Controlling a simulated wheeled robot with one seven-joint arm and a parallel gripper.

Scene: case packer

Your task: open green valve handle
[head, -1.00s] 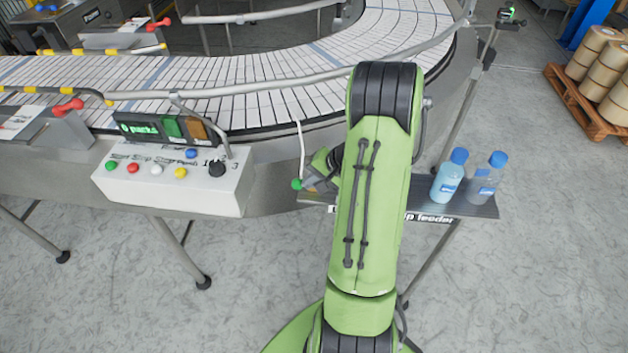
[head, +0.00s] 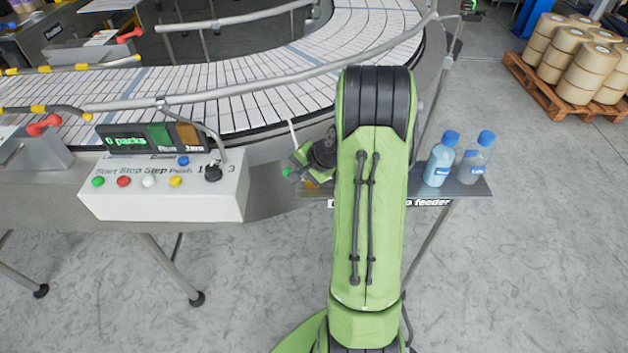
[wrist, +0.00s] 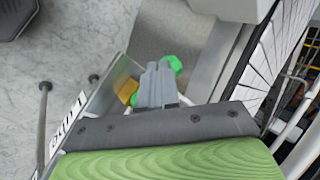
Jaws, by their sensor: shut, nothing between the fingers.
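The green valve handle (wrist: 173,64) shows in the wrist view just beyond and to the right of my fingertips. A second bit of green (wrist: 134,99) shows to the left of the fingers. My gripper (wrist: 157,68) is shut and empty, with its grey fingers close to the handle and hiding part of it. I cannot tell whether they touch. In the head view a small green end (head: 287,172) shows left of my wrist, and my arm covers most of the area around it.
A yellow-orange block (wrist: 126,91) lies left of my fingers. Two blue-capped bottles (head: 438,166) (head: 475,160) stand on the feeder shelf (head: 462,193) right of my arm. The button console (head: 165,195) is to the left. The curved conveyor (head: 240,85) runs behind. Floor in front is clear.

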